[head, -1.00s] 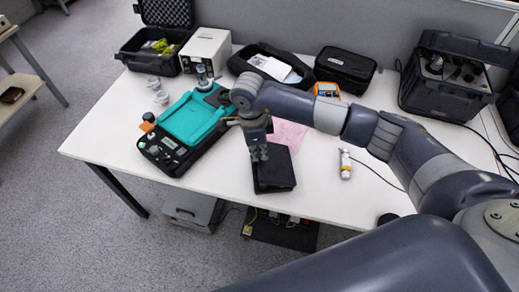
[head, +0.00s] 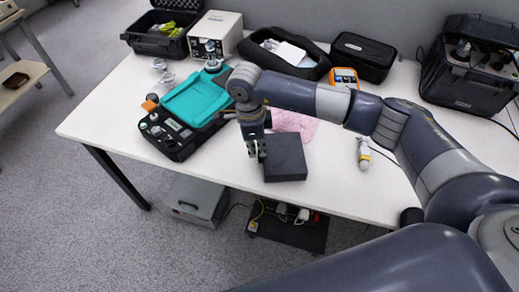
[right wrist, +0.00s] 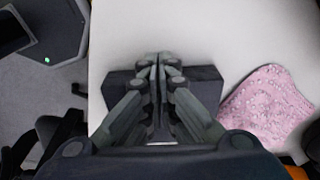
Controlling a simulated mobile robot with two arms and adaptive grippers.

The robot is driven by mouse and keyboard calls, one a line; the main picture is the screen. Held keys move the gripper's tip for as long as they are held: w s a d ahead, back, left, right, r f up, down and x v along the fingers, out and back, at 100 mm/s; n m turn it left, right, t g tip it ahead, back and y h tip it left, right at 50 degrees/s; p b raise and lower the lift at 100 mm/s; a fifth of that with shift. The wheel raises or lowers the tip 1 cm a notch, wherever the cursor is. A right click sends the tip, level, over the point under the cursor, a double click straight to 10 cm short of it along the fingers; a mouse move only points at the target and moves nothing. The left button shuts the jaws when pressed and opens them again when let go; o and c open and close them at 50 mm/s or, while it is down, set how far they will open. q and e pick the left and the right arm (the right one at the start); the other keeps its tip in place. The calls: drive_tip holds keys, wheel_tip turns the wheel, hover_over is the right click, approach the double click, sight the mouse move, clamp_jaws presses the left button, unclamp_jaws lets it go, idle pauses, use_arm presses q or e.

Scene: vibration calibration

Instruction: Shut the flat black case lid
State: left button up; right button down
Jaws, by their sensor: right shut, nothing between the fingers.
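The flat black case (head: 286,160) lies near the front edge of the white table. Its top looks smooth and flat, and no gap under the lid shows in the head view. My right gripper (head: 257,156) is shut and empty, pointing down at the left side of the case. I cannot tell whether it touches the case. In the right wrist view the shut fingers (right wrist: 157,62) cover the middle of the case, which shows dark on both sides of them (right wrist: 207,76). My left gripper is not in view.
A pink cloth (head: 294,123) lies behind the case. A teal-topped device (head: 196,100) stands to the left, and a small white-and-yellow bottle (head: 364,153) to the right. The table's front right is mostly clear.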

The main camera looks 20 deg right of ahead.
drive_tip(key=shift+s+f, duration=0.1)
idle(0.3)
drive_tip(key=shift+r, duration=0.3)
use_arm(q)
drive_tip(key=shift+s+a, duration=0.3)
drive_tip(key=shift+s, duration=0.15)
use_arm(e)
drive_tip(key=w+a+r, duration=0.1)
drive_tip(key=a+r, duration=0.4)
drive_tip(key=r, duration=0.7)
drive_tip(key=shift+w+a, duration=0.15)
